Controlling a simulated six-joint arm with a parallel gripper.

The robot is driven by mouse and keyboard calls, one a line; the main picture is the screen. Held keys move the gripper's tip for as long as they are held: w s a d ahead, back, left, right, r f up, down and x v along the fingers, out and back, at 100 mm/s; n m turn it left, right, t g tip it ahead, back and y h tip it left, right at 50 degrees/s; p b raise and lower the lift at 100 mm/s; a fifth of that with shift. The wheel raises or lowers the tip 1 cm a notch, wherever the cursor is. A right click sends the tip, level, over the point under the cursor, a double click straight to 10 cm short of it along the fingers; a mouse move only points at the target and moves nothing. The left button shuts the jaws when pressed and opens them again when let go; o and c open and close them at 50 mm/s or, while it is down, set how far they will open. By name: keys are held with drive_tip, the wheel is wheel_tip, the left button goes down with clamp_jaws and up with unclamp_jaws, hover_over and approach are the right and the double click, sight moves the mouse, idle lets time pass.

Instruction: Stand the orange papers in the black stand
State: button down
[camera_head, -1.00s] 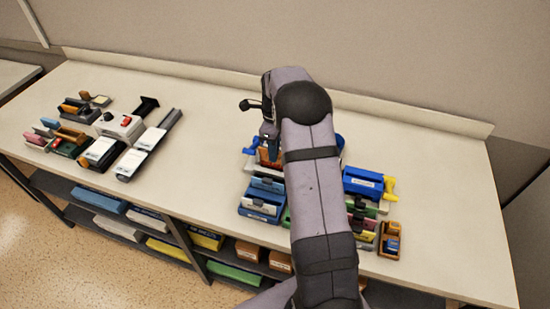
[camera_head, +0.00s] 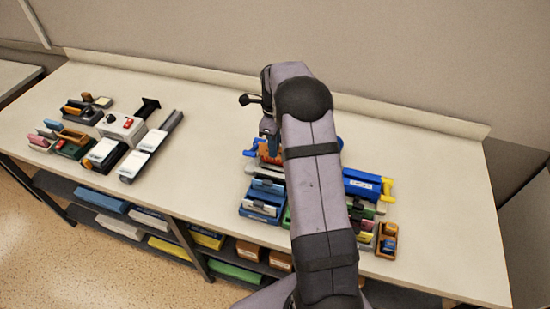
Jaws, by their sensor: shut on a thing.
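My gripper (camera_head: 268,132) points down over the right-hand group of things, and my own arm hides much of it. Orange papers (camera_head: 270,153) show right beneath its fingers, and it is shut on them. Their lower edge is partly hidden, so I cannot tell whether they are clear of the things below. A small black open holder (camera_head: 149,106) stands empty at the back of the left-hand group. It looks like the black stand, well to the left of my gripper.
Blue trays (camera_head: 260,208) lie in front of my gripper. A blue box (camera_head: 362,184) with a yellow handle is right of my arm. A white box with a red button (camera_head: 122,126) and grey-white devices (camera_head: 150,138) crowd the black holder. The tabletop (camera_head: 205,135) between the groups is clear.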

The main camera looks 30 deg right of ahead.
drive_tip(key=shift+r+p, duration=1.5)
drive_tip(key=shift+r, duration=0.65)
drive_tip(key=shift+s, duration=0.1)
